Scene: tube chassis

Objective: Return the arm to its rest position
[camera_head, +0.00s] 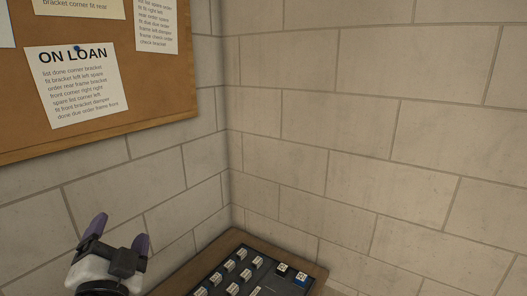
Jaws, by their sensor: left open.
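My left gripper (118,233) shows at the bottom left of the head view, with a white and black body and two purple fingers. The fingers stand apart with nothing between them, so it is open and empty. It is in front of the block wall, to the left of a wooden table top. Most of the left arm is cut off by the bottom edge. My right gripper is not in view.
A wooden table (316,269) stands in the wall corner at the bottom, bearing a dark tray (232,276) with several small labelled pieces. A cork board (160,92) with pinned papers, one headed "ON LOAN" (76,86), hangs at upper left. Pale block walls (360,130) fill the rest.

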